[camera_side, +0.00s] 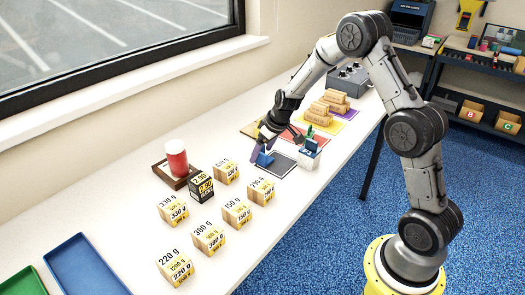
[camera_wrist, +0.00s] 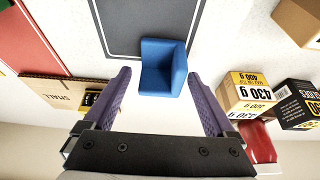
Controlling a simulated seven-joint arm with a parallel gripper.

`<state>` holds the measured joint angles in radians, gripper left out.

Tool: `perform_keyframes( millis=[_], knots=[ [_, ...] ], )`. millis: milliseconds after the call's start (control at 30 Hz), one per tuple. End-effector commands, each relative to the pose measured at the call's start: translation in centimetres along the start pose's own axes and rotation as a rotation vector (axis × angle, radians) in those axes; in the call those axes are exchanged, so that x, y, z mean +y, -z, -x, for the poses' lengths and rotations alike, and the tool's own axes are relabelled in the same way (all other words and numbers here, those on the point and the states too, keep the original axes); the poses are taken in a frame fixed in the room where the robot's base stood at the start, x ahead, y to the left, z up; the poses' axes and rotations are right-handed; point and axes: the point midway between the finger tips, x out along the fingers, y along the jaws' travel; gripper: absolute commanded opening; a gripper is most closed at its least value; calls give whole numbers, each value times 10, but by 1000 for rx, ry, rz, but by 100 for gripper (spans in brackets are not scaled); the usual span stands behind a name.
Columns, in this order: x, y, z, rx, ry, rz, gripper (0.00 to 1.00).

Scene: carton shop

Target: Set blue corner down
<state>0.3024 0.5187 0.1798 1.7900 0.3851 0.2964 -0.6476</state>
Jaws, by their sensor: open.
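The blue corner (camera_wrist: 160,68) shows in the wrist view, an L-shaped piece at the edge of a dark grey mat (camera_wrist: 122,30). In the side view the blue corner (camera_side: 264,159) sits by the left end of the dark mat (camera_side: 284,167). My gripper (camera_wrist: 162,100) is open, with its purple fingers on either side of the view and the blue corner between and just beyond their tips. In the side view my gripper (camera_side: 272,146) is low over the table at the blue corner. I cannot tell if a finger touches it.
Several weight-labelled cartons (camera_side: 208,238) and a black box (camera_side: 200,187) stand left of my gripper. A red cup (camera_side: 177,160) sits on a wooden tray. A white holder (camera_side: 309,156) stands right of the mat. Coloured mats with stacked cartons (camera_side: 320,108) lie behind.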

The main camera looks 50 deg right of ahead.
Motion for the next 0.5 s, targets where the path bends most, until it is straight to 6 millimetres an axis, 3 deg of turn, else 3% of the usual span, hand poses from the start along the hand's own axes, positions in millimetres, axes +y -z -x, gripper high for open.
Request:
perform_keyframes(
  millis=[167,500],
  knots=[
    [0,2,17,4,-1,0,90],
    [0,2,86,5,-2,0,90]
  ],
)
